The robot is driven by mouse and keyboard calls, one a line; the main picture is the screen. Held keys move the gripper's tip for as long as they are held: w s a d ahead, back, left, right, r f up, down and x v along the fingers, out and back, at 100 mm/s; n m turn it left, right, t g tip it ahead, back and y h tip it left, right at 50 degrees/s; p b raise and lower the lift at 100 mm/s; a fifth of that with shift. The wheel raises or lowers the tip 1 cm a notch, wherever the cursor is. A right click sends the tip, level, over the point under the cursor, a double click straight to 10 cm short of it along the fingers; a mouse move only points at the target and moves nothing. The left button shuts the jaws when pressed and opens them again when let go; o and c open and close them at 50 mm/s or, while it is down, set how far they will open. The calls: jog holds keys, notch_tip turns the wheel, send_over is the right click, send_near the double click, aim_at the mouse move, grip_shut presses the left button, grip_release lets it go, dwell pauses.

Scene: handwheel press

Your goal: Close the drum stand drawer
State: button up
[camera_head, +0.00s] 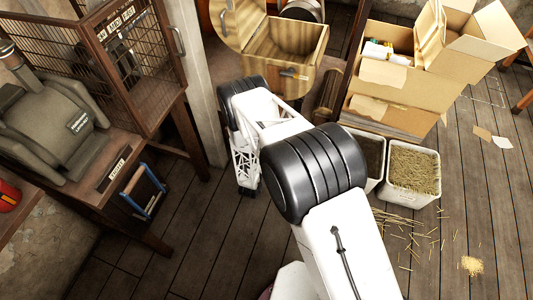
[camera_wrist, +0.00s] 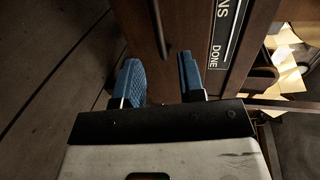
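A light wooden box-like compartment (camera_head: 285,48) stands open at the top centre of the head view, with a dark handle (camera_head: 293,74) on its front. I cannot tell whether it is the drum stand drawer. My gripper (camera_head: 247,190) hangs below and left of it, partly hidden by my arm. In the wrist view my gripper (camera_wrist: 161,82) is open and empty, its two blue fingertips apart. Beyond the fingers is a dark brown wooden front (camera_wrist: 185,20) with a label (camera_wrist: 225,30) reading "NS DONE". A dark bar handle (camera_wrist: 158,25) lies ahead, in line with the gap between the fingers.
A wire cage cabinet (camera_head: 120,60) and a grey machine (camera_head: 55,120) stand on the left bench. Cardboard boxes (camera_head: 400,85) are stacked at the right. A straw-filled bin (camera_head: 413,172) stands below them, with loose straw around. The plank floor (camera_head: 205,240) is clear at lower left.

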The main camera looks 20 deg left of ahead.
jog(key=shift+w, duration=0.1)
dwell(0.3)
jog(key=shift+x, duration=3.8)
grip_shut()
